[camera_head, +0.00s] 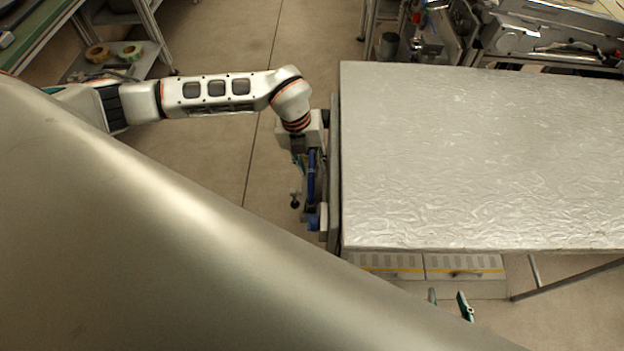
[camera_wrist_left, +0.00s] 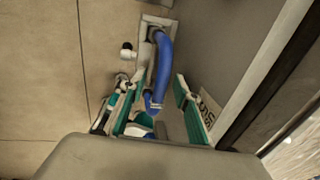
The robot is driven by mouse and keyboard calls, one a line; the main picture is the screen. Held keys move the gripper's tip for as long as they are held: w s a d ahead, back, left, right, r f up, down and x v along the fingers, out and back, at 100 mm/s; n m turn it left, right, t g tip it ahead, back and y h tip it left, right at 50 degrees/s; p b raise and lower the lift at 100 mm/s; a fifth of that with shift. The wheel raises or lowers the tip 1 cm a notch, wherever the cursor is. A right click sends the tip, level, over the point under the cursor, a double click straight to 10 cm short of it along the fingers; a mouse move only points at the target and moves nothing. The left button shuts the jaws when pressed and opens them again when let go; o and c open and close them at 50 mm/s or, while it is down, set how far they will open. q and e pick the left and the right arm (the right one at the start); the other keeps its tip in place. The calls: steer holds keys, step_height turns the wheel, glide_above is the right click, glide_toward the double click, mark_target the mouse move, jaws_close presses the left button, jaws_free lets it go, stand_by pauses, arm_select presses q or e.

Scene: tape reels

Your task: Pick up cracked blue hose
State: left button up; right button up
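The blue hose (camera_wrist_left: 164,62) runs curved from a pale fitting (camera_wrist_left: 158,22) at the top of the left wrist view down to a blue end between my fingers. In the head view the hose (camera_head: 311,178) is a narrow blue strip beside the table's left edge, partly hidden by my arm. I cannot make out a crack. My left gripper (camera_wrist_left: 160,104) has its teal-padded fingers apart, with the hose's lower part in the gap; contact is not clear. My right gripper (camera_head: 449,301) shows only two separated fingertips at the bottom of the head view.
A large silver-topped table (camera_head: 480,155) stands right of my left gripper, with its side close by. A small black-knobbed fitting (camera_wrist_left: 128,50) is left of the hose. Shelves with tape reels (camera_head: 98,54) stand at upper left. The floor (camera_head: 225,40) left of the table is clear.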

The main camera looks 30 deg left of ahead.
arm_select(q)
steer(key=shift+r, duration=0.1)
jaws_close()
